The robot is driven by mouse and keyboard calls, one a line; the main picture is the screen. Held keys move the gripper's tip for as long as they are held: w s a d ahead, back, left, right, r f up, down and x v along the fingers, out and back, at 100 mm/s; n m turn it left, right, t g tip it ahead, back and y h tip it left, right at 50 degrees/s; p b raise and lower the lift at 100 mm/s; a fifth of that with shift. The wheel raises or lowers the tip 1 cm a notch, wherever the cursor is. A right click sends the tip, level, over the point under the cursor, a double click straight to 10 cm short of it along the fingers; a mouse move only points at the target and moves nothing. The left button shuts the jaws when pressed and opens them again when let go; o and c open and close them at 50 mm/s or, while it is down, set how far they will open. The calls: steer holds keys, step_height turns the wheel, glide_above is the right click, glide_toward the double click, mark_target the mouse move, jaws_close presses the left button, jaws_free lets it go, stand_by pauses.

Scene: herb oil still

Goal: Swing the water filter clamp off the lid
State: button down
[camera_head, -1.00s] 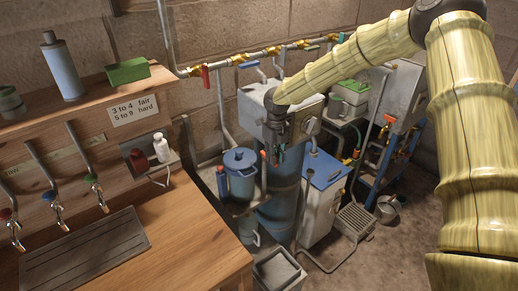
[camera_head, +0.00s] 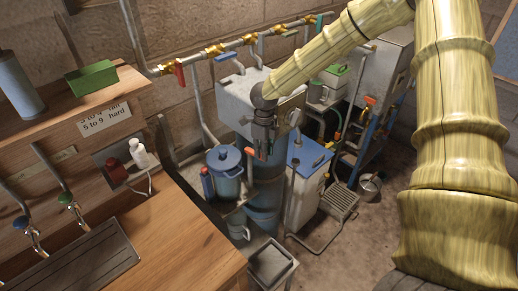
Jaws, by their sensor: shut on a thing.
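A blue lidded canister (camera_head: 224,168), which looks like the water filter, stands left of a tall blue cylinder. Its round blue lid (camera_head: 223,156) is on top. A red-handled part (camera_head: 206,183) stands at its left side, and another red-tipped upright (camera_head: 249,158) is at its right. My gripper (camera_head: 263,152) points down just right of the lid, in front of the grey box. It is shut on a small part that looks like the clamp, but the fingers hide most of it. Whether the clamp still lies over the lid is too small to tell.
A grey box (camera_head: 243,96) sits behind my gripper. A white cabinet with a blue top (camera_head: 308,153) stands close to the right. A wall pipe with coloured valve handles (camera_head: 230,45) runs behind. The wooden counter (camera_head: 165,245) fills the lower left. Bare floor lies at the lower right.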

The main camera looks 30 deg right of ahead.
steer(key=shift+w+d+r, duration=0.1)
steer(key=shift+w+d, duration=0.05)
steer(key=c, duration=1.7)
jaws_free()
steer(key=shift+o, duration=0.8)
steer(key=shift+d, duration=0.15)
step_height(320, 180, up, 12)
